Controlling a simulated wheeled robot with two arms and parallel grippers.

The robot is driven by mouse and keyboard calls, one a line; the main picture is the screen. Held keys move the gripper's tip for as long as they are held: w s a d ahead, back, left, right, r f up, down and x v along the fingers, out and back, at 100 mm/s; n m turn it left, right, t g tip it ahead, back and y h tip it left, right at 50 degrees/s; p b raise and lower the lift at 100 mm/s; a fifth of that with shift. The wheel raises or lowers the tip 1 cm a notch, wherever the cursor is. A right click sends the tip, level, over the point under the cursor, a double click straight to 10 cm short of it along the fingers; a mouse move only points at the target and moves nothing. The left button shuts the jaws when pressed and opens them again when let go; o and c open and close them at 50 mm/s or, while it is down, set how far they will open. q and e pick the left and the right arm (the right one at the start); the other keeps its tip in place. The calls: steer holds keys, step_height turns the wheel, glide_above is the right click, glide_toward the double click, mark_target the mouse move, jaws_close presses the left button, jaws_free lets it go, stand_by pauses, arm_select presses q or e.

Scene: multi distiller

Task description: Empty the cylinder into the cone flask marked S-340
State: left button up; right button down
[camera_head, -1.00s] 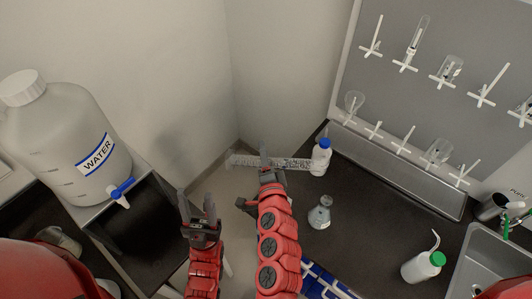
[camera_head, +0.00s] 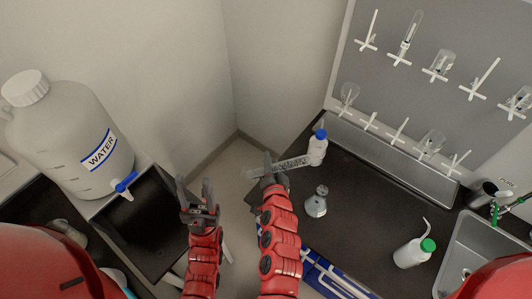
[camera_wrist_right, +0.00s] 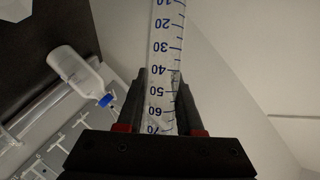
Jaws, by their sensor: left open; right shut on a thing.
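The clear graduated cylinder (camera_head: 292,164) is held lying nearly sideways above the left edge of the dark counter. My right gripper (camera_head: 269,171) is shut around it. In the right wrist view, the cylinder (camera_wrist_right: 165,45) runs up between the fingers, with blue marks from about 20 to 70. I cannot tell how much liquid is inside. My left gripper (camera_head: 196,192) is open and empty, left of the counter over the floor gap.
A white bottle with a blue cap (camera_head: 318,150) stands close to the cylinder's right end. A green-capped wash bottle (camera_head: 413,253) stands near the sink (camera_head: 470,258). A drying rack (camera_head: 445,75) lines the wall. A large water jug (camera_head: 75,140) stands left. The counter around the flask is clear.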

steer(key=shift+d+f+n, duration=0.3)
steer(key=shift+f+n, duration=0.1)
steer(key=shift+f, duration=0.25)
steer(key=shift+s+d+f+n+g+h, duration=0.2)
steer(key=shift+d+f+n+h, duration=0.35)
steer(key=shift+d+f, duration=0.3)
steer(key=shift+s+d+f+n+g+h, duration=0.1)
steer(key=shift+d+f+n+g+h, duration=0.2)
steer(key=shift+d+f+n, duration=0.5)
steer(key=shift+d+r, duration=0.1)
steer(key=shift+d, duration=0.05)
steer(key=d, duration=0.1)
steer(key=d+f+n+h, duration=0.1)
steer(key=d+f+n, duration=0.1)
steer(key=d, duration=0.1)
steer(key=shift+s+h, duration=0.35)
steer(key=shift+s+f, duration=0.1)
